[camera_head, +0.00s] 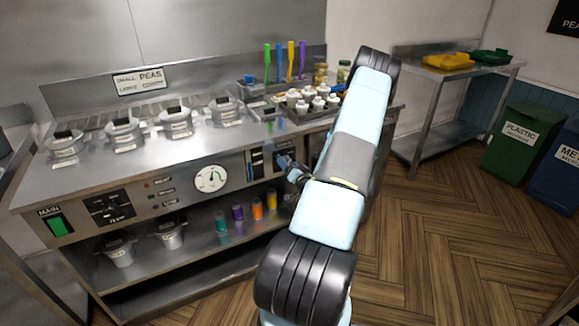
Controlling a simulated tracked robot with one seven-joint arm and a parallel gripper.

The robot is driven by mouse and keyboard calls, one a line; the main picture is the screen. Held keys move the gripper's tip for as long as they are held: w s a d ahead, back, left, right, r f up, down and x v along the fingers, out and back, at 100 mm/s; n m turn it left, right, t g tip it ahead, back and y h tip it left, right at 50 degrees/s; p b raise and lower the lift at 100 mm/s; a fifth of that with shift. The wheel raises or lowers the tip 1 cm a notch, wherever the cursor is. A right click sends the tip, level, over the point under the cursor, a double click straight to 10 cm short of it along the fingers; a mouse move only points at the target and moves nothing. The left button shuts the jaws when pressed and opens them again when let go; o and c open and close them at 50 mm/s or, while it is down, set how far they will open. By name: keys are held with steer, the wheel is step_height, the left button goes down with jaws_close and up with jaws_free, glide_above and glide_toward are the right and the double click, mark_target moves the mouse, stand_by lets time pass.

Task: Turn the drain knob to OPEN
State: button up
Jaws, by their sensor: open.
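My gripper (287,166) is small in view at the front panel of the range, right of the round dial. It is open, and its jaws hold nothing that I can see. A dark plate (283,155) lies right behind it, partly covered by the gripper and my arm. Whether the drain knob sits on that plate, and which way it points, I cannot tell. Another black plate with a knob (110,208) is at the left of the panel, with lettering too small to read. Whether the gripper touches the panel is unclear.
The steel range (165,155) carries several lidded pots. A white round dial (210,179) and a green MAIN switch (57,224) are on its front. Coloured bottles (257,208) stand on the shelf below. A tray of white jars (312,100) is behind my arm.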

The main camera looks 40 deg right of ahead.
steer(key=v, duration=1.3)
steer(key=shift+s+f, duration=0.15)
steer(key=shift+s, duration=0.25)
steer(key=shift+a, duration=0.1)
steer(key=w+a+r+n+g+y, duration=0.1)
steer(key=w+a+r+n+g, duration=0.4)
steer(key=r, duration=0.4)
steer(key=w+a+r+n+g+y, duration=0.1)
steer(key=w+a+r+n+g, duration=0.15)
steer(key=w+r, duration=0.6)
steer(key=s+a+r+g+h, duration=0.1)
steer(key=s+a+r, duration=0.1)
steer(key=a+r, duration=0.35)
steer(key=s+a+r+g, duration=0.1)
steer(key=s+a+r, duration=0.2)
steer(key=a+r, duration=0.3)
steer(key=s+a+r+n+g+y, duration=0.1)
steer(key=s+a+r, duration=0.4)
steer(key=s+a, duration=0.3)
steer(key=s+a+r+n+g+y, duration=0.1)
steer(key=s+a+r+y, duration=0.1)
steer(key=s+a+r, duration=0.4)
steer(key=s+a, duration=0.3)
steer(key=s, duration=0.4)
steer(key=shift+a+r+g, duration=0.2)
steer(key=shift+r+g, duration=0.05)
steer(key=shift+g, duration=0.1)
